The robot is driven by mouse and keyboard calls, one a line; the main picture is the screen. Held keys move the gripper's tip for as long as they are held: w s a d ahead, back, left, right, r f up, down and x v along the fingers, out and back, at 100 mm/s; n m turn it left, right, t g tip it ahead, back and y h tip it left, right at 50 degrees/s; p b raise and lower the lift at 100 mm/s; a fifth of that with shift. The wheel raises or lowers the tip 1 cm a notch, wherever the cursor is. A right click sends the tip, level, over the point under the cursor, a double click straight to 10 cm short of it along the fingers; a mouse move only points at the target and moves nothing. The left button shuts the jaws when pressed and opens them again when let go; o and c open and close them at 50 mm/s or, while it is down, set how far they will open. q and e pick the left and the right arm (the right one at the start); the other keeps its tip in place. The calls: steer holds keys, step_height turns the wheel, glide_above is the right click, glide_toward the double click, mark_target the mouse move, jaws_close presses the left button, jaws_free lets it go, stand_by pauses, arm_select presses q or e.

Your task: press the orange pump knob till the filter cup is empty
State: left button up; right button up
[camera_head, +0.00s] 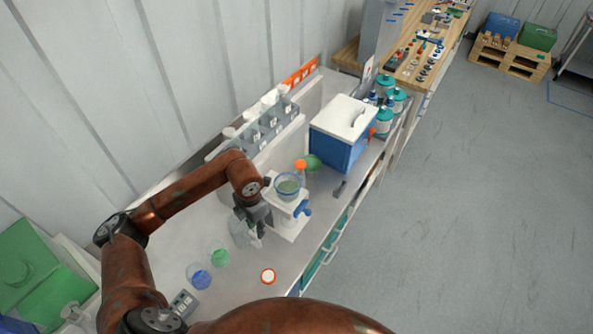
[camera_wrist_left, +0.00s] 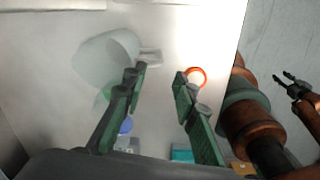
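The filter cup (camera_head: 288,186) is a clear cup with a blue rim on a white stand (camera_head: 288,222), and greenish contents seem to show inside. An orange knob-like part (camera_head: 300,164) shows just behind the cup; I cannot tell surely that it is the pump knob. A blue knob (camera_head: 303,209) is on the stand's right side. My left gripper (camera_head: 254,230) is left of the stand, pointing down beside a clear flask (camera_head: 238,232). In the left wrist view its fingers (camera_wrist_left: 159,75) are apart with nothing between them. My right gripper (camera_wrist_left: 283,77) shows there with its prongs apart.
An orange-rimmed white disc (camera_head: 268,276), a green piece (camera_head: 220,257) and a blue piece (camera_head: 201,279) lie on the bench. A blue box with a white lid (camera_head: 343,133) and teal-capped bottles (camera_head: 384,121) stand behind. A grey rack (camera_head: 268,128) lines the wall side.

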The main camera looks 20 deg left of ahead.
arm_select(q)
steer(key=shift+w+a+r, duration=0.1)
steer(key=shift+a+r, duration=0.2)
steer(key=shift+r, duration=0.05)
steer(key=shift+c, duration=1.4)
steer(key=a+r+m, duration=0.1)
steer(key=r, duration=0.1)
steer(key=a+r+m+p, duration=0.1)
steer(key=a+r+m, duration=0.1)
steer(key=w+a+r+m, duration=0.1)
steer(key=r+m, duration=0.1)
steer(key=shift+a+r+p, duration=0.15)
steer(key=shift+a+p, duration=0.1)
steer(key=shift+p, duration=0.05)
jaws_close()
steer(key=a+r+m+p, duration=0.1)
steer(key=a+r+m, duration=0.5)
steer(key=r, duration=0.5)
steer(key=shift+w+m+p, duration=0.15)
steer(key=shift+m+p, duration=0.15)
steer(key=shift+m, duration=0.8)
